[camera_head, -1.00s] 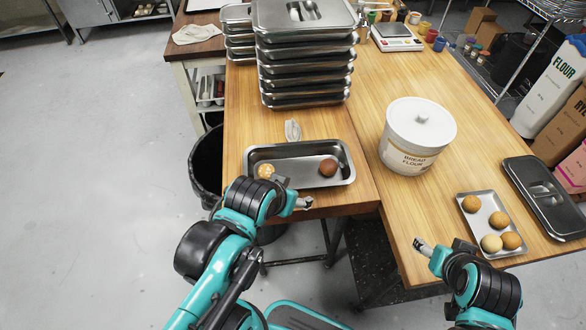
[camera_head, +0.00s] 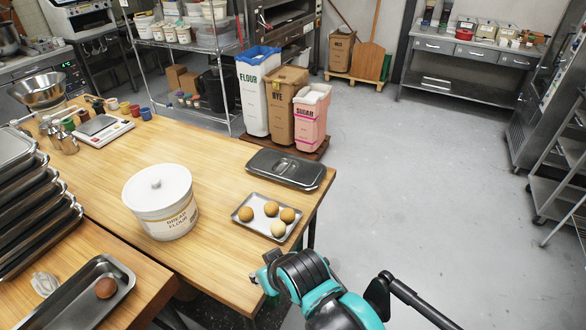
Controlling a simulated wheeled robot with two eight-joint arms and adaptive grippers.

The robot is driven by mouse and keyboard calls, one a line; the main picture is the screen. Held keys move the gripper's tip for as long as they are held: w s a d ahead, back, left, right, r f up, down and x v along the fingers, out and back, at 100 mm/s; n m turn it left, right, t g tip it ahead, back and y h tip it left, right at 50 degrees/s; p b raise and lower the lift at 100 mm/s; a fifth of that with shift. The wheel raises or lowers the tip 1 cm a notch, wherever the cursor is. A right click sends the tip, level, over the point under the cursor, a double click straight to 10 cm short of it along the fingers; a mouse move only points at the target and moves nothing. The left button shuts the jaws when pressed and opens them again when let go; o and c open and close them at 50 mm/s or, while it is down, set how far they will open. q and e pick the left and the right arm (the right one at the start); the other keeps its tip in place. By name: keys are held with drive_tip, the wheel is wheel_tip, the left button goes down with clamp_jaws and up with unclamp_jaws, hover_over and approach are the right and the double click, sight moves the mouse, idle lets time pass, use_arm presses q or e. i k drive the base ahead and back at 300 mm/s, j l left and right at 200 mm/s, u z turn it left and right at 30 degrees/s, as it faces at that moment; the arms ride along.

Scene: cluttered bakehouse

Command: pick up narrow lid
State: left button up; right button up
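A narrow metal lid (camera_head: 286,168) with a recessed handle lies flat near the far right corner of the wooden table, just behind a small tray of buns. Nothing holds it. My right gripper (camera_head: 262,275) is at the table's front right edge, on the near side of that tray and well short of the lid. It holds nothing that I can see, and its finger gap is not clear. My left gripper is out of view.
The small tray (camera_head: 241,214) holds several buns. A white bread flour tub (camera_head: 160,202) stands to its left. Stacked metal pans (camera_head: 35,215) and a deep tray (camera_head: 122,283) are at far left. Flour, rye and sugar bins stand behind the table. Floor at right is clear.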

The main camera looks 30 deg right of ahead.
sight(298, 171)
drive_tip(key=l+u, duration=0.2)
drive_tip(key=l, duration=0.25)
drive_tip(key=k+l+u, duration=0.15)
drive_tip(key=l, duration=0.3)
drive_tip(key=l+u, duration=0.2)
drive_tip(key=l, duration=0.3)
drive_tip(key=k+l+u, duration=0.2)
drive_tip(key=l, duration=0.25)
drive_tip(key=l+u, duration=0.15)
drive_tip(key=l, duration=0.25)
drive_tip(key=i+l+u, duration=0.1)
drive_tip(key=l+u, duration=0.2)
drive_tip(key=l, duration=0.4)
drive_tip(key=l+u, duration=0.25)
drive_tip(key=l, duration=0.4)
drive_tip(key=l+u, duration=0.3)
drive_tip(key=l, duration=0.4)
drive_tip(key=k+l+u, duration=0.25)
drive_tip(key=l, duration=0.4)
drive_tip(key=i+l, duration=0.1)
drive_tip(key=l, duration=0.2)
drive_tip(key=i+l+u, duration=0.15)
drive_tip(key=l, duration=0.15)
